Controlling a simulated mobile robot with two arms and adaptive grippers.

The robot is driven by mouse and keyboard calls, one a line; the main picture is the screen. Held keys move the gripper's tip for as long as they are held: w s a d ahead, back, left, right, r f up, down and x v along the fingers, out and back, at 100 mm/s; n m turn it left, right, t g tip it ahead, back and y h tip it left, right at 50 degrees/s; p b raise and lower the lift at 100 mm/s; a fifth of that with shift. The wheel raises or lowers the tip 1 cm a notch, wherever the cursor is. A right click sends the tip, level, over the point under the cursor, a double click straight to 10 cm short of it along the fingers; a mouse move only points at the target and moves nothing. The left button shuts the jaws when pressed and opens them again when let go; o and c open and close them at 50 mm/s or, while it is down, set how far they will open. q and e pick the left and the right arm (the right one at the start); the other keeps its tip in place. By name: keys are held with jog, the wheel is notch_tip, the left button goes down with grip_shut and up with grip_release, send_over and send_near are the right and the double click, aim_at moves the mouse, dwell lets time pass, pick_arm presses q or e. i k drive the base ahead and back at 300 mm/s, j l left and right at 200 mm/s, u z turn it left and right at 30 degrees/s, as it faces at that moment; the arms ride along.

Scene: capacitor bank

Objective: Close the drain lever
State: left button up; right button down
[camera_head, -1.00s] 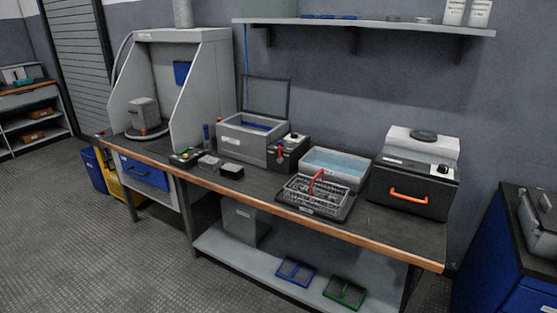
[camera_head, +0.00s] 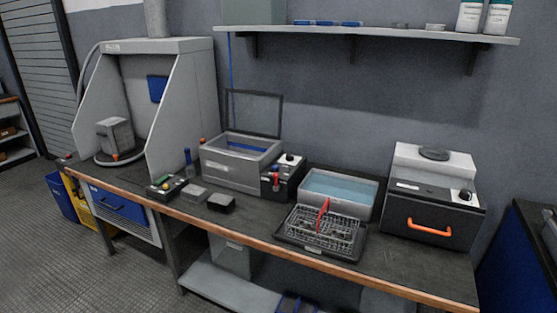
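A small red lever (camera_head: 276,180) sits on the front of a black control box (camera_head: 290,172) at the middle of the bench. It is too small to tell whether it is open or closed. The box stands against the right side of a grey tank (camera_head: 238,170) with a raised mesh lid and blue inside. Neither of my grippers is in view.
A wire basket (camera_head: 340,232) with a red handle lies on a dark tray before a water-filled basin (camera_head: 345,186). A black-and-grey unit (camera_head: 425,215) with an orange handle stands to the right. A grey hood (camera_head: 185,105) stands left. Open floor (camera_head: 90,260) lies front left.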

aim_at(276, 188)
jog(key=i+j+z, duration=0.35)
jog(key=i+j, duration=1.25)
